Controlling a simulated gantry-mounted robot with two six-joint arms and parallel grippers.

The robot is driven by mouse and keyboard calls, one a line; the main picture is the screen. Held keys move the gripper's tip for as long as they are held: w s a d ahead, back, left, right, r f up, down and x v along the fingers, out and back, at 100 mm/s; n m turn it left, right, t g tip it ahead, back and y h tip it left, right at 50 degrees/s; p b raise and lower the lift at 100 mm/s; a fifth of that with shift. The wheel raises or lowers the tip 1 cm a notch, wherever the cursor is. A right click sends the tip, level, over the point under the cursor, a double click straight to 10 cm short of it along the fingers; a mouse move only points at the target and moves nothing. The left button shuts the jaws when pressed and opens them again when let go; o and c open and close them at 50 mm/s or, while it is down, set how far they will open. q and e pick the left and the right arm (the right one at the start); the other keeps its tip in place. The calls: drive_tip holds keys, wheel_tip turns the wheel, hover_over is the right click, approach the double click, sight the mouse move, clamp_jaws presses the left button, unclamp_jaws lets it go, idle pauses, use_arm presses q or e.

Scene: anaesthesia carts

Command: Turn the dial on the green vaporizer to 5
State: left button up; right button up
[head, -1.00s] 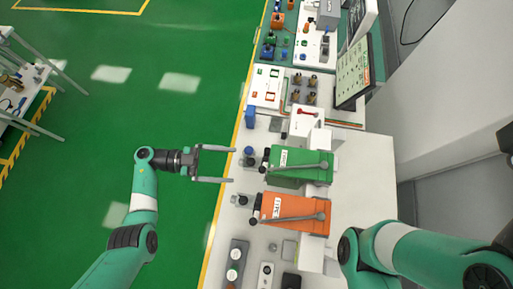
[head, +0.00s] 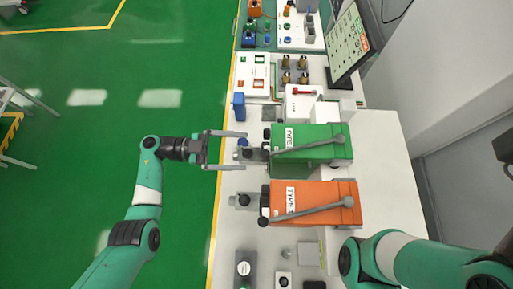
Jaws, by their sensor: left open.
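The green vaporizer (head: 325,132) lies on the white cart top, right of centre, with a white "TYPE" label and a long grey lever across its top. Small dark knobs (head: 266,144) and a grey fitting are at its left end; the dial's number marks are too small to read. My left gripper (head: 243,151) is open and empty, its two fingers pointing right, with the tips over the cart's left edge just left of the green vaporizer's knobs. I cannot tell whether it touches anything. My right arm comes in at the lower right; its gripper is out of view.
An orange vaporizer (head: 325,192) with a similar lever lies just below the green one. A white block with a red handle (head: 303,91) and a tilted monitor (head: 349,45) stand above. Small devices (head: 244,268) line the near cart edge.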

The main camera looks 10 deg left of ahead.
use_arm(q)
drive_tip(key=x, duration=0.5)
drive_tip(key=shift+d, duration=0.25)
drive_tip(key=c, duration=1.4)
